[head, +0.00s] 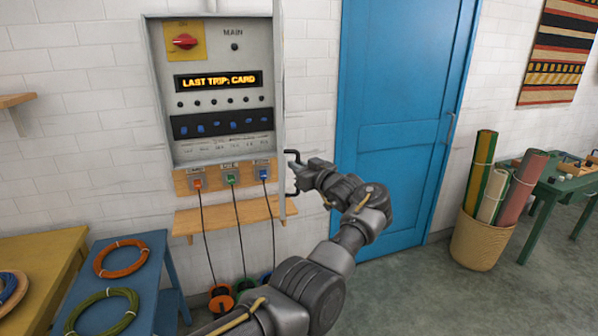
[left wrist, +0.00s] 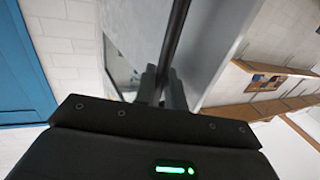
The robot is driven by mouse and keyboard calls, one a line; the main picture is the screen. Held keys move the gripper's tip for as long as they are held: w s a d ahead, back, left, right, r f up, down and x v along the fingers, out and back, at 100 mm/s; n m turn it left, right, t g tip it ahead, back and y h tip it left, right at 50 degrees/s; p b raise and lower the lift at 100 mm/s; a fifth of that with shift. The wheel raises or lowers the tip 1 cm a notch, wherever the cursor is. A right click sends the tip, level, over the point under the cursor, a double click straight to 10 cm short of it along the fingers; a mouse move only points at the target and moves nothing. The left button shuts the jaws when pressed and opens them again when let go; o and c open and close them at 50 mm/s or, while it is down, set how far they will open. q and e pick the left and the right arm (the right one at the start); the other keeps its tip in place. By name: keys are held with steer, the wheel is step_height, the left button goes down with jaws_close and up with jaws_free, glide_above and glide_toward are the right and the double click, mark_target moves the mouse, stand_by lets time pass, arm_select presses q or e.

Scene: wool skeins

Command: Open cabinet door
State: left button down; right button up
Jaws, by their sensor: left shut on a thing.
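The grey electrical cabinet (head: 215,90) hangs on the white brick wall in the head view, with its front panel exposed. Its door (head: 279,120) shows almost edge-on along the cabinet's right side, standing out from the wall. My left gripper (head: 294,174) is at the right face of this door, by the dark handle (head: 292,153). In the left wrist view the fingers (left wrist: 162,88) are shut on the dark handle bar (left wrist: 176,35), with the grey door panel (left wrist: 215,45) behind it. The fingers partly hide the grip. My right gripper is not in view.
A wooden shelf (head: 225,217) and hanging plugs with cables are under the cabinet. A blue room door (head: 400,110) is to the right, with a basket of rolls (head: 480,240) beyond. Blue (head: 150,265) and yellow (head: 45,250) tables stand at left.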

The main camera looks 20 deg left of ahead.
arm_select(q)
steer(key=shift+w+d+r, duration=0.1)
steer(key=shift+r, duration=0.15)
steer(key=c, duration=1.6)
jaws_free()
steer(key=shift+f, duration=0.2)
